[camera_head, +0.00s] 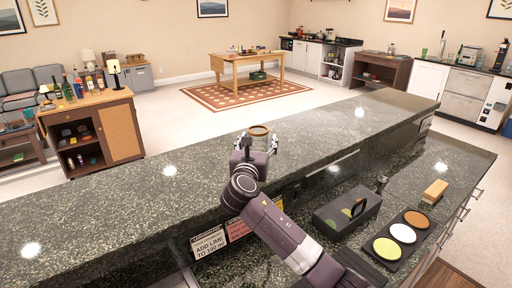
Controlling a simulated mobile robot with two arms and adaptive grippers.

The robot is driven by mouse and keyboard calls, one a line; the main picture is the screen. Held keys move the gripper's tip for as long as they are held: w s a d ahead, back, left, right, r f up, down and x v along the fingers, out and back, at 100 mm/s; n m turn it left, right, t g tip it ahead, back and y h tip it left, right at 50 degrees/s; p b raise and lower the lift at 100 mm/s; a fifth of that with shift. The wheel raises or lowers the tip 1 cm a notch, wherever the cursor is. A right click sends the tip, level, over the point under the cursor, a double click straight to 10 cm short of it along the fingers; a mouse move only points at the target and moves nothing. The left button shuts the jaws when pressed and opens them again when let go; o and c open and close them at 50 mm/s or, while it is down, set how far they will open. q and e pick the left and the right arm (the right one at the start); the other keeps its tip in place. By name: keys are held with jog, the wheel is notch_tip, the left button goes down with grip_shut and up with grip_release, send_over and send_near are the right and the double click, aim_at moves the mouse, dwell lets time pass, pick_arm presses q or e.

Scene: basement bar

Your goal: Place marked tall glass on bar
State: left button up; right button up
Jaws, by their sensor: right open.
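My right gripper (259,141) is over the raised dark speckled stone bar (140,200), near the middle of the picture. Its fingers are spread apart. A glass with a brown rim or brown contents (259,130) shows at the fingertips, its top between and just beyond them. The wrist hides most of its body, so I cannot see any mark or tell for sure whether its base rests on the bar. My left gripper is out of view.
On the lower counter are a black box with a handle (345,213), a tray with green, white and orange discs (403,234) and a wooden block (434,191). Signs, one reading "ADD LIME" (209,242), hang below the bar. The bar top is otherwise clear.

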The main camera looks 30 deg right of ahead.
jog(key=b+v, duration=0.2)
jog(key=v, duration=1)
jog(key=shift+b, duration=0.35)
